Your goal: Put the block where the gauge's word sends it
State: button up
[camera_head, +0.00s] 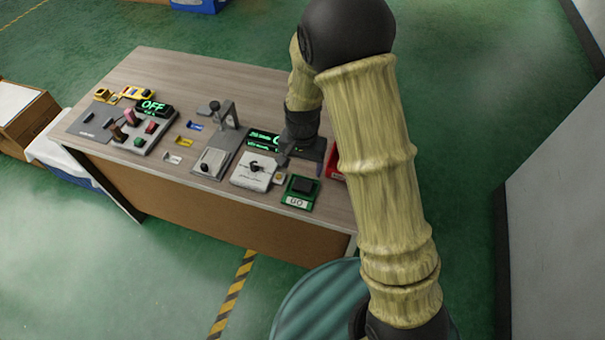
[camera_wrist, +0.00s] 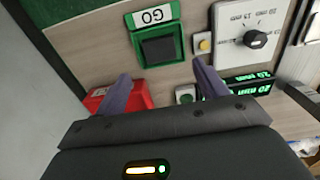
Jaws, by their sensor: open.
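My gripper (camera_head: 303,160) is above the right part of the table, pointing down. In the wrist view its two purple fingers (camera_wrist: 160,75) stand wide apart with nothing between them. I cannot pick out the block for certain. A dark square (camera_wrist: 158,50) sits on a green GO plate (camera_wrist: 179,42), just beyond the fingers.
A white dial box (camera_head: 252,171) stands left of the GO plate. A red box (camera_head: 333,160) is partly behind my arm. A grey lever fixture (camera_head: 226,140), small coloured tags (camera_head: 194,126) and a lever panel with an OFF display (camera_head: 153,107) stand farther left.

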notch_tip(320, 180, up, 4)
jog(key=shift+r, duration=0.1)
dwell(0.7)
jog(key=s+d+r+n+t, duration=0.2)
jog(key=s+d+r+n, duration=0.2)
jog(key=s+d+r, duration=0.4)
jog(key=s+d, duration=0.4)
jog(key=d, duration=0.1)
jog(key=shift+s+d+t, duration=0.25)
jog(key=shift+d+t, duration=0.05)
dwell(0.3)
